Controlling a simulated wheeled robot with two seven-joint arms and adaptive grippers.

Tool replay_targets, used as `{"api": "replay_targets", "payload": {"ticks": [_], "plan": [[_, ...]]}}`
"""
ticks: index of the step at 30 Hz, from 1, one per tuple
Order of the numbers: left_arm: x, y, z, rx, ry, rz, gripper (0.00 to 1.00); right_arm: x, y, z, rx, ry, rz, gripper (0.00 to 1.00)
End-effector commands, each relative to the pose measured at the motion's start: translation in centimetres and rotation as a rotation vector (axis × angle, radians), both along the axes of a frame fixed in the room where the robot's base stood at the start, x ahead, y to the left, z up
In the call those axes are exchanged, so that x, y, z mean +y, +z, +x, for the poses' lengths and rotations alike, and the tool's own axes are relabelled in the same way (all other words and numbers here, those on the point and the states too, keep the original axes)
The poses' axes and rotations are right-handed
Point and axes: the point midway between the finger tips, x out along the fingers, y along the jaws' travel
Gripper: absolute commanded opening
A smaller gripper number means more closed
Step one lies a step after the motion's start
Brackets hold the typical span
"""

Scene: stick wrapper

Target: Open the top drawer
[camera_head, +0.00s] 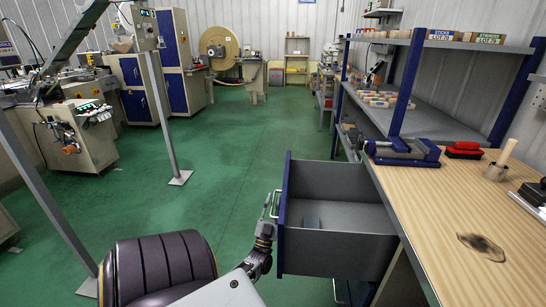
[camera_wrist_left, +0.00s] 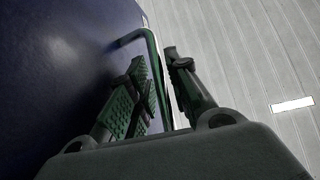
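The top drawer (camera_head: 335,252) is a grey box with a dark blue front, under the wooden worktop on the right. It stands pulled well out, with its inside showing. Its light metal handle (camera_head: 275,205) is on the outer face of the front, towards the left. My left gripper (camera_head: 264,226) is at this handle. In the left wrist view, the bent handle bar (camera_wrist_left: 153,48) runs between the two fingers of the left gripper (camera_wrist_left: 158,62), which are close together around it. The fingers hide part of the bar. My right gripper is not in view.
The worktop (camera_head: 455,215) carries a blue vise (camera_head: 403,152), a red brush (camera_head: 464,150) and a wooden cup with a stick (camera_head: 497,171). The green floor (camera_head: 225,165) left of the drawer is clear.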

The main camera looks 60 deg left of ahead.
Motion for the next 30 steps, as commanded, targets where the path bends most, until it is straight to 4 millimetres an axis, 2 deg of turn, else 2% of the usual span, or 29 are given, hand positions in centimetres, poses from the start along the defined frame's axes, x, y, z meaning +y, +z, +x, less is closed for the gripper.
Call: {"api": "replay_targets", "payload": {"ticks": [8, 30], "plan": [[-0.6, -1.0, -0.8, 0.001, 0.0, -0.001, 0.19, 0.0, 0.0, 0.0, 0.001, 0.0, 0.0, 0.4], [-5.0, -7.8, -6.3, 0.001, 0.0, -0.001, 0.19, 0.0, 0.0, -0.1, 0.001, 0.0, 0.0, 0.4]]}}
